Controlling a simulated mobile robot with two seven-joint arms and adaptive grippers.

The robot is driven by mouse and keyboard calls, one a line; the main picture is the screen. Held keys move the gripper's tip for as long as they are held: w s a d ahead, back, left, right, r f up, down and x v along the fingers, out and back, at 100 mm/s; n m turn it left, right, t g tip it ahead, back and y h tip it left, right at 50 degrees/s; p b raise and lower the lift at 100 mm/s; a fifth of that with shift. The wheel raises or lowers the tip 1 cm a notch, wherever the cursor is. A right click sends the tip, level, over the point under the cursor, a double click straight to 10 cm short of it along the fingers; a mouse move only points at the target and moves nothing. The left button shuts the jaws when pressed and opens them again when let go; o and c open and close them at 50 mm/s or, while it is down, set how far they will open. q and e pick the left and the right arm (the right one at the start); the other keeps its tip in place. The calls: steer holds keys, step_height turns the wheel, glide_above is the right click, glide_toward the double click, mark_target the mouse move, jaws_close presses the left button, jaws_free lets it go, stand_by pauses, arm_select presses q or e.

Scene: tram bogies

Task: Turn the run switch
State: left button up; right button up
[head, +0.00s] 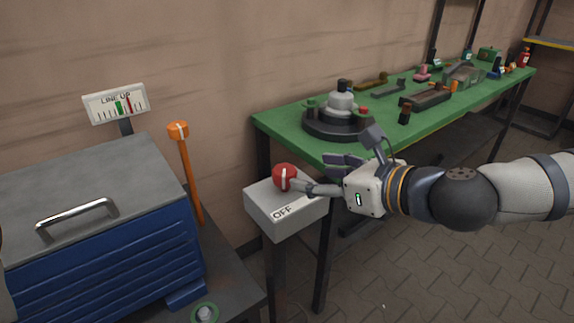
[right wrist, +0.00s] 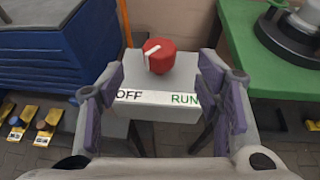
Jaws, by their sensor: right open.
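The run switch is a red round knob (head: 285,177) with a white pointer line, on top of a grey box (head: 268,218) on a post. In the right wrist view the knob (right wrist: 158,56) stands above a white label strip (right wrist: 155,97) reading OFF at left and RUN at right; the white line lies on the knob's left side, toward OFF. My right gripper (head: 322,174) is open and beside the knob in the head view. In the right wrist view its fingers (right wrist: 163,82) are spread, with the knob between and beyond them. I cannot tell whether a finger touches it. My left gripper is not in view.
A green workbench (head: 280,120) with several parts stands behind and right. A blue cabinet (head: 110,255) with a grey lid is at left, an orange lever (head: 186,165) beside it. A LINE UP gauge (head: 115,104) stands behind the cabinet. Floor is clear at lower right.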

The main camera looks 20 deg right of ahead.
mark_target(291, 173)
steer(key=x, duration=0.3)
steer(key=b+x, duration=0.1)
steer(key=x, duration=0.2)
steer(key=f+b+x, duration=0.1)
steer(key=x, duration=0.2)
steer(key=shift+a, duration=0.1)
steer(key=shift+w+a, duration=0.1)
steer(key=shift+w, duration=0.2)
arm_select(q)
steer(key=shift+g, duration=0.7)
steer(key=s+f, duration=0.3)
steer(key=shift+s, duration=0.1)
arm_select(e)
steer(key=shift+c, duration=0.4)
steer(key=c, duration=1.1)
